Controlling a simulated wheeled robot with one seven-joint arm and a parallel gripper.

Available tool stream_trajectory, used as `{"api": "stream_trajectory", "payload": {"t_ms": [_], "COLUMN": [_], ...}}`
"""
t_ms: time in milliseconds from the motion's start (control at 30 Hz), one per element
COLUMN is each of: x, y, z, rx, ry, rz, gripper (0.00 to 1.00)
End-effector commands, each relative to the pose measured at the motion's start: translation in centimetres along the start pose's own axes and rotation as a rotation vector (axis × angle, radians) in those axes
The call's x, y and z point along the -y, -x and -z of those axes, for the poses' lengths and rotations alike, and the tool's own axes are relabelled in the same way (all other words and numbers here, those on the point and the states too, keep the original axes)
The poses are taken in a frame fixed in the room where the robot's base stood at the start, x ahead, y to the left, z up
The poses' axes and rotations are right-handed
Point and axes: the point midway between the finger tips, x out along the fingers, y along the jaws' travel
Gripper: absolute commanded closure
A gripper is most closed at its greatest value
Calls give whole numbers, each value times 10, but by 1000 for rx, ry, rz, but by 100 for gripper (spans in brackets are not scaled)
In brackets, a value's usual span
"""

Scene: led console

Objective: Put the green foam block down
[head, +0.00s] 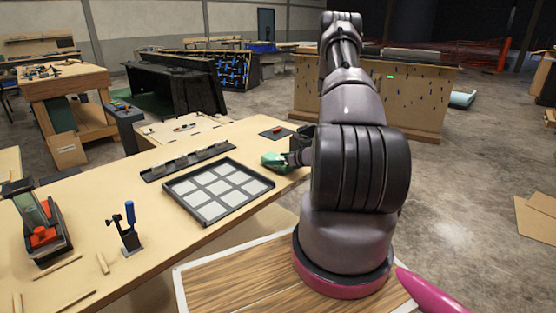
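The green foam block (271,160) is in the head view, near the right end of the workbench, just right of the dark panel's far corner. It looks slightly tilted. My gripper (287,159) reaches it from the right and appears shut on it. My own arm hides most of the gripper, and the fingertips are small and dark. I cannot tell whether the block touches the bench top (165,205).
A dark-framed panel of pale square tiles (217,190) lies left of the block. Behind it is a black slotted rail (188,161). A dark pad with a red piece (277,132) lies beyond. A blue-handled clamp (130,228) and a sander-like tool (42,232) stand left.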

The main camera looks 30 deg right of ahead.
Motion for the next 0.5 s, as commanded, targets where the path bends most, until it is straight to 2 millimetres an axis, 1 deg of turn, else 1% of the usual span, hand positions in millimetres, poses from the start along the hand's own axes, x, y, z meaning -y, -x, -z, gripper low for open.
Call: {"api": "stream_trajectory", "payload": {"t_ms": [167,267,367,500], "x": [0,0,1,1], "y": [1,10,28,59], "z": [-2,-2,-3,-3], "rx": [0,-1,-1,-1], "ry": [0,-1,-1,-2], "rz": [0,1,2,3], "gripper": [0,0,0,0]}}
